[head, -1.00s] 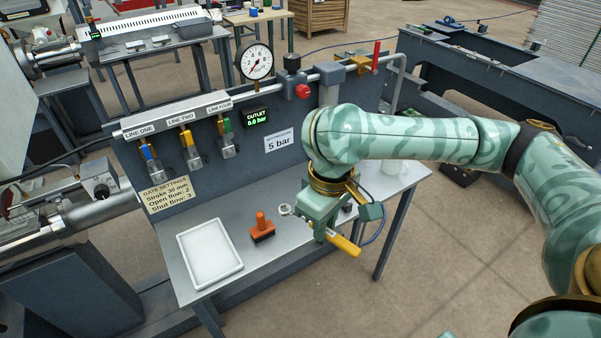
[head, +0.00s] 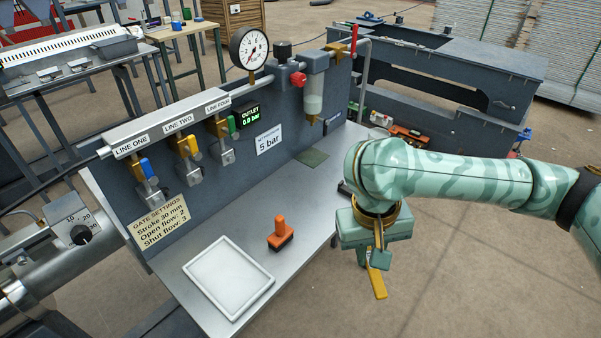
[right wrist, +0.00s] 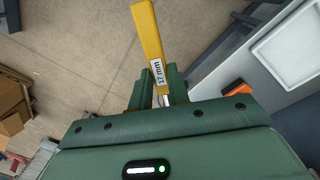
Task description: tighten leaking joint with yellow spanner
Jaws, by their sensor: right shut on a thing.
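My right gripper (head: 376,262) is shut on the yellow spanner (head: 377,283), in front of the bench's right part in the head view. The yellow handle points down and out. In the right wrist view the spanner (right wrist: 149,38), labelled 17 mm, sits between the gripper's fingers (right wrist: 159,88); its working end is hidden. The pipework on the grey panel (head: 200,195) carries a round gauge (head: 250,48), a red knob (head: 298,79), a clear filter bowl (head: 313,103) and a red-handled valve (head: 354,40). I cannot tell which joint leaks. My left gripper is not in view.
The bench (head: 180,290) holds a white tray (head: 229,277), an orange-handled tool (head: 280,233) and a dark green pad (head: 312,158). Three line valves hang at the panel's left. The outlet display (head: 246,115) reads 0.0 bar. Open floor lies to the right.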

